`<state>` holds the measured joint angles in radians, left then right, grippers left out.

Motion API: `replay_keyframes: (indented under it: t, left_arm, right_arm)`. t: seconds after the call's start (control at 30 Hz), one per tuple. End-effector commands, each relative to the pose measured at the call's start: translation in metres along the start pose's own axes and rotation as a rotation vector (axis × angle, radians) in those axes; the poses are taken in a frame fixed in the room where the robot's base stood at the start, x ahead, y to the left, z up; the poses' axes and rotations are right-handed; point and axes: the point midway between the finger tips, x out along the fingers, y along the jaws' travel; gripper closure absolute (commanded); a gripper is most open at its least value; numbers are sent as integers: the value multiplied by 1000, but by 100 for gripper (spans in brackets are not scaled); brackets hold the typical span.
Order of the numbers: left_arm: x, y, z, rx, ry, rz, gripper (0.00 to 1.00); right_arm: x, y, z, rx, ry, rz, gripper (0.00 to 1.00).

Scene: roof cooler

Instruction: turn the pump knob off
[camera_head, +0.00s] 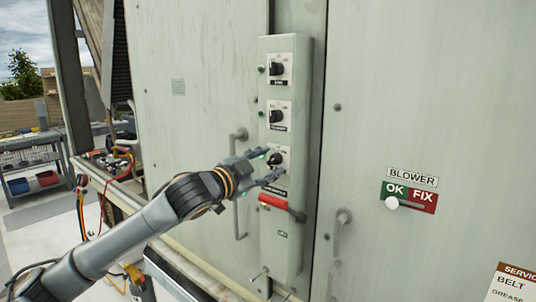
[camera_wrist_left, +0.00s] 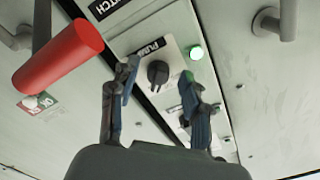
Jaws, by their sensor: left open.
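The pump knob (camera_wrist_left: 158,73) is a black rotary knob on a white plate marked PUMP in the left wrist view. In the head view it is the lowest knob (camera_head: 275,159) of the grey-green control box, partly covered by my gripper. My left gripper (camera_head: 273,163) is open in front of it. In the wrist view the knob shows between the two fingers, which look apart from it; I cannot tell the exact gap. A green lamp (camera_wrist_left: 196,52) is lit beside the knob plate. My right gripper is not in view.
Two more black knobs (camera_head: 277,69) (camera_head: 277,116) sit higher on the box. A red handle (camera_head: 273,201) sticks out just below the pump knob, close to my gripper. Door handles (camera_head: 239,185) (camera_head: 341,220) flank the box. A blower slider panel (camera_head: 409,195) is at right.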

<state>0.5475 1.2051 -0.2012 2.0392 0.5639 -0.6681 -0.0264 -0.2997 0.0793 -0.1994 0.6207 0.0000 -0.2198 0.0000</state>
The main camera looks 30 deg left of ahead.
Motion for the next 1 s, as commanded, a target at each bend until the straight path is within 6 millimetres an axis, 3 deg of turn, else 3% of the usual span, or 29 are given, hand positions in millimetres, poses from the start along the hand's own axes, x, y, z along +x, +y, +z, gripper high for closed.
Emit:
replay_keyframes:
  t: [0.37, 0.6, 1.0]
  left_arm:
    - [5, 1, 0, 2, 0, 1, 52]
    - [4, 1, 0, 2, 0, 1, 100]
    - [5, 2, 0, -57, 1, 2, 100]
  right_arm:
    - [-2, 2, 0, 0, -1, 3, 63]
    - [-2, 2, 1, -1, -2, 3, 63]
    - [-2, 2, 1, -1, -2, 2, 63]
